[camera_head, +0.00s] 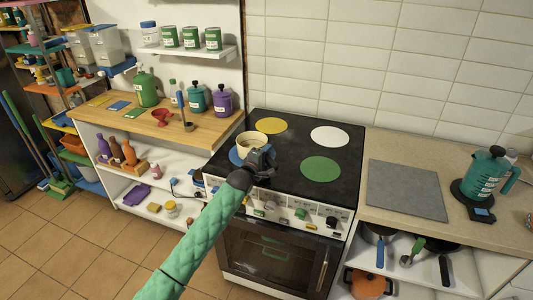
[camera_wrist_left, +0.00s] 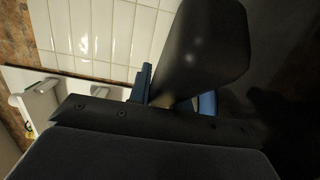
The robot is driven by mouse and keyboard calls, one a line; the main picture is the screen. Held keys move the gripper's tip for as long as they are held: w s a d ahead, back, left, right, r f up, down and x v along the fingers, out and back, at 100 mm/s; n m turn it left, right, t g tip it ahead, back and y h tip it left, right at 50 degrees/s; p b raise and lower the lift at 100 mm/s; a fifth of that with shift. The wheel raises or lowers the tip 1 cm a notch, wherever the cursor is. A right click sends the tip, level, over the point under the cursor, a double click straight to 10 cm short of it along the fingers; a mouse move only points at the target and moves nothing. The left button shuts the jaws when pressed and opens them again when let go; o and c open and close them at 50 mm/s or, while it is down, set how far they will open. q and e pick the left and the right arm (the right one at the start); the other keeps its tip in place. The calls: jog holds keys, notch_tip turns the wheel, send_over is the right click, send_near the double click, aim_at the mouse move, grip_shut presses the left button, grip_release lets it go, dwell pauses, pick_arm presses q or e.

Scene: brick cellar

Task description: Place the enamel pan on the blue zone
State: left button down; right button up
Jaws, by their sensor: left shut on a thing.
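The cream enamel pan (camera_head: 250,142) is at the front left of the black stove top, over the blue zone (camera_head: 236,158). My left gripper (camera_head: 262,159) is at the pan's front right side, shut on the pan. In the left wrist view the dark gripper body fills much of the picture, with blue pieces (camera_wrist_left: 207,103) partly hidden behind it. My right gripper is not in view.
Yellow (camera_head: 271,125), white (camera_head: 328,136) and green (camera_head: 321,169) zones on the stove are empty. A wooden counter (camera_head: 150,124) with bottles and a ladle stands left. A grey mat (camera_head: 406,190) and a teal kettle (camera_head: 487,172) are on the right counter.

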pick_arm(q)
jog(key=c, duration=1.3)
grip_release()
